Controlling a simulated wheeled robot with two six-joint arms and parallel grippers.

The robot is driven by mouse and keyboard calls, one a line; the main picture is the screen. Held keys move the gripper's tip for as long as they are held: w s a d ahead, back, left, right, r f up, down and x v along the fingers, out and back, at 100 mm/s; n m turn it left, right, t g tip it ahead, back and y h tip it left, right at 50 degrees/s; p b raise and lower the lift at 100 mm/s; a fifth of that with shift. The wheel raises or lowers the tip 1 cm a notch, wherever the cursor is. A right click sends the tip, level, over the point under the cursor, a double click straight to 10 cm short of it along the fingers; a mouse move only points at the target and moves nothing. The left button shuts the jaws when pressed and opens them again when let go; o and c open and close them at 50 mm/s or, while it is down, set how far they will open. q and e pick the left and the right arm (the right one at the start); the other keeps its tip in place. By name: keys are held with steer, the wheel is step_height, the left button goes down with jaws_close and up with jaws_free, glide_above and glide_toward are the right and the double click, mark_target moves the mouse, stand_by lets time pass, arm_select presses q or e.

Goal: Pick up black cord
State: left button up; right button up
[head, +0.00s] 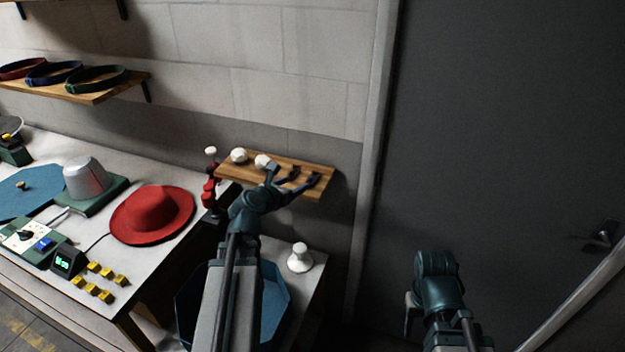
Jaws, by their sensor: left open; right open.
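I cannot clearly make out a black cord as a separate thing; it may be hidden by my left gripper or lost against its dark fingers. My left gripper (304,176) is open over the right part of a small wooden wall shelf (233,172). Its fingers are spread, with no thing clearly seen between them. Two white, rounded items, a left one (239,155) and a right one (262,161), are on the shelf left of the fingers. My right gripper (410,308) is low in front of the dark door, open, away from the shelf.
A red hat (152,213), a silver block (84,178) on a green base and yellow buttons (93,267) are on the workbench at left. A red clamp-like tool (209,190) stands near the shelf's left end. A white knobbed item (300,258) sits below. A grey door (500,130) fills the right.

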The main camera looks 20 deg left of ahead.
mark_target(312, 176)
arm_select(q)
steer(key=b+x, duration=0.3)
steer(key=x, duration=0.5)
steer(key=shift+w+d+f, duration=0.1)
steer(key=shift+w+f, duration=0.1)
steer(key=shift+w, duration=0.15)
steer(key=shift+f, duration=0.1)
steer(key=b+x, duration=0.2)
steer(key=x, duration=0.3)
steer(key=shift+d+f+b, duration=0.1)
steer(key=shift+b, duration=0.25)
steer(key=shift+s, duration=0.1)
steer(key=shift+c, duration=0.6)
jaws_close()
